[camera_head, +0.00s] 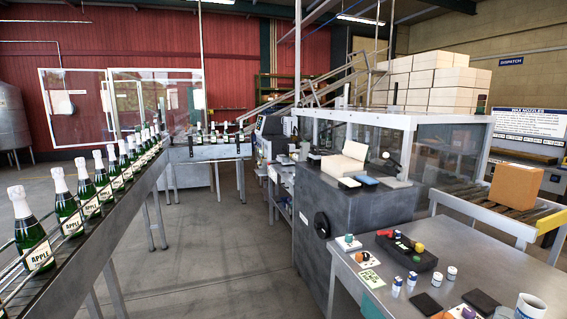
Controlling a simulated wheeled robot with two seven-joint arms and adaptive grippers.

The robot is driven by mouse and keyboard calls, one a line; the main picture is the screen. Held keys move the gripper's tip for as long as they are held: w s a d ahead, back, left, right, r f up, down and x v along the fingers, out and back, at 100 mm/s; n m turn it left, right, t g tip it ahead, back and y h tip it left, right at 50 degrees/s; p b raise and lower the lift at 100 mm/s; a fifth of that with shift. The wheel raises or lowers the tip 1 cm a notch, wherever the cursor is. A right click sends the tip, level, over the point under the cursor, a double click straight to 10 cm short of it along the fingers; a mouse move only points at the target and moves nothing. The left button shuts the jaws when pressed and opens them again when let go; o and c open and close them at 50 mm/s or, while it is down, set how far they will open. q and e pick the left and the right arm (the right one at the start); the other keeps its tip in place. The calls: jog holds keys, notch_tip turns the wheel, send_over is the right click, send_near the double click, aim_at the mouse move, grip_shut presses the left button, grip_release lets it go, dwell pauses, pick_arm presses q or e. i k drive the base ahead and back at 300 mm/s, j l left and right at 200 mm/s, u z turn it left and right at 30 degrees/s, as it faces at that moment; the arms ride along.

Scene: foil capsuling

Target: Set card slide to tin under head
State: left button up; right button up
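Neither of my grippers shows in the head view. I cannot pick out for certain a slide, a tin or a head. A dark grey machine cabinet (375,210) stands right of centre, with a round black handwheel (322,225) on its front. On its top are a white block-like part (345,166), a small blue item (366,181) and a small jointed dark-and-white device (391,166). A printed card with green marks (371,278) lies on the grey table (440,265) at the right. Small print there is too small to read.
A black tray (408,250) with coloured items, small jars (452,273), dark pads (427,303) and a white mug (529,308) crowd the table. Green bottles (75,205) line a conveyor at left. A cardboard box (515,186) sits on rollers. Floor between is clear.

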aim_at(279, 160)
jog(key=i+j+u, duration=0.3)
jog(key=i, duration=0.5)
jog(key=i+l+u, duration=0.1)
jog(key=i+u, duration=0.2)
jog(key=i, duration=1.65)
jog(key=i+j, duration=0.1)
jog(key=i, duration=1.05)
jog(key=i+z, duration=0.45)
jog(key=i, duration=0.35)
jog(key=i+z, duration=0.4)
jog(key=i+j+z, duration=0.25)
jog(key=z, duration=0.2)
jog(key=i, duration=0.15)
